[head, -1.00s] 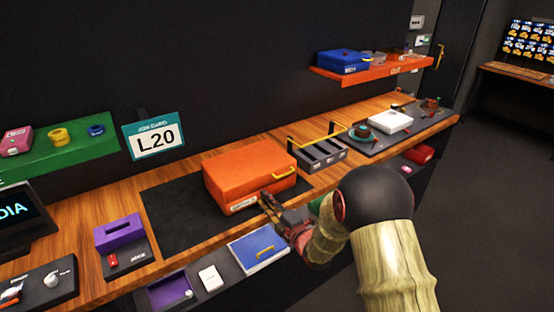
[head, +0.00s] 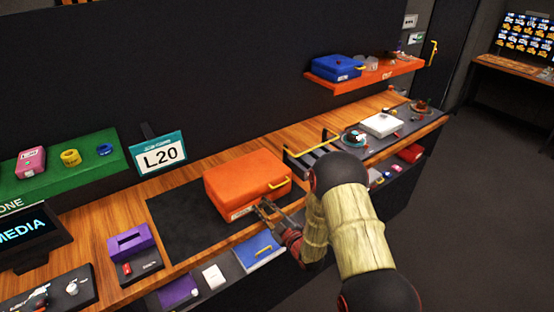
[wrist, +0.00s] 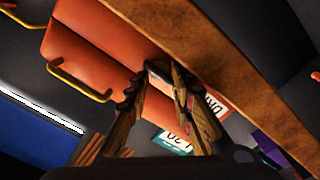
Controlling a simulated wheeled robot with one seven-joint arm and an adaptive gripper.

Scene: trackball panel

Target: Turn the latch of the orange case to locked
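The orange case (head: 245,182) sits closed on the dark mat, with a yellow handle (head: 279,181) on its front face and a pale label (head: 240,212) low at the front left. In the wrist view the case (wrist: 85,40) and its handle (wrist: 78,84) are at upper left. My gripper (head: 263,206) is at the case's front, beside the label and left of the handle. In the wrist view its fingers (wrist: 147,80) stand apart, tips close to the case. The latch is not clear behind the fingertips; I cannot tell its position or whether they touch it.
A wooden bench edge (wrist: 190,55) crosses the wrist view close to the fingers. A blue panel (head: 255,252) and a purple bin (head: 178,292) lie below the bench front. A dark rack (head: 312,155) stands right of the case. The mat (head: 180,225) is clear left of the case.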

